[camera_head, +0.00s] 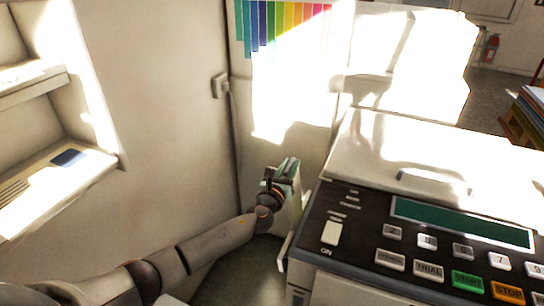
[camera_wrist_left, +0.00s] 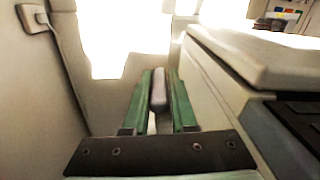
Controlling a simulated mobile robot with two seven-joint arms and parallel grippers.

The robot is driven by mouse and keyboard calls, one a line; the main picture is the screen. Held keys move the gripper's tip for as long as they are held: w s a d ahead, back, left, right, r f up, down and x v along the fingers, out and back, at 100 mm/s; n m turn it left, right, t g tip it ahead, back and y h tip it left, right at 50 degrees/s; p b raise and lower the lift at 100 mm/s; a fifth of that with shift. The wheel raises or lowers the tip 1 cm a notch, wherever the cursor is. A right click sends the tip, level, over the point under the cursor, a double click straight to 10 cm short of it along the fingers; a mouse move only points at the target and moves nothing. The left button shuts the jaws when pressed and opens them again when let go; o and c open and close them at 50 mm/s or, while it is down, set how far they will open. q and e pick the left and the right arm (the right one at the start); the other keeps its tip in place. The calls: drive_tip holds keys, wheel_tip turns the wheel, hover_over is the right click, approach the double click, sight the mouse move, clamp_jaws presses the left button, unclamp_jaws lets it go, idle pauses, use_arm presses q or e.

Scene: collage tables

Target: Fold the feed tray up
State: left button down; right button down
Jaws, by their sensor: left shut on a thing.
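The copier (camera_head: 400,215) stands at the right with its dark control panel facing me. A pale, narrow feed tray (camera_head: 291,208) stands steeply upright by its left side, largely edge-on and partly hidden by my gripper. My left gripper (camera_head: 288,166) reaches in from the lower left and is at the top of the tray. In the left wrist view, the two green fingers (camera_wrist_left: 160,100) are shut on the tray's grey rounded edge (camera_wrist_left: 158,88), which shows between them. The tray's lower end is hard to make out. My right gripper is not in view.
A wall with a socket and cable (camera_head: 221,86) is close behind and left of my left arm. A beige shelf unit (camera_head: 60,165) stands at the far left. The gap between wall and copier is narrow. A colour strip chart (camera_head: 285,25) hangs behind.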

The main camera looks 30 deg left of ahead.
use_arm(q)
drive_tip(key=shift+w+d+r+m+p, duration=0.15)
drive_tip(key=shift+d+m+p, duration=0.45)
drive_tip(key=shift+d, duration=1.15)
drive_tip(key=c, duration=0.8)
unclamp_jaws()
drive_tip(key=shift+d, duration=0.1)
drive_tip(key=shift+o, duration=0.2)
drive_tip(key=s+d+p, duration=0.1)
drive_tip(key=s, duration=1.1)
drive_tip(key=shift+s, duration=0.2)
drive_tip(key=shift+s+d, duration=0.1)
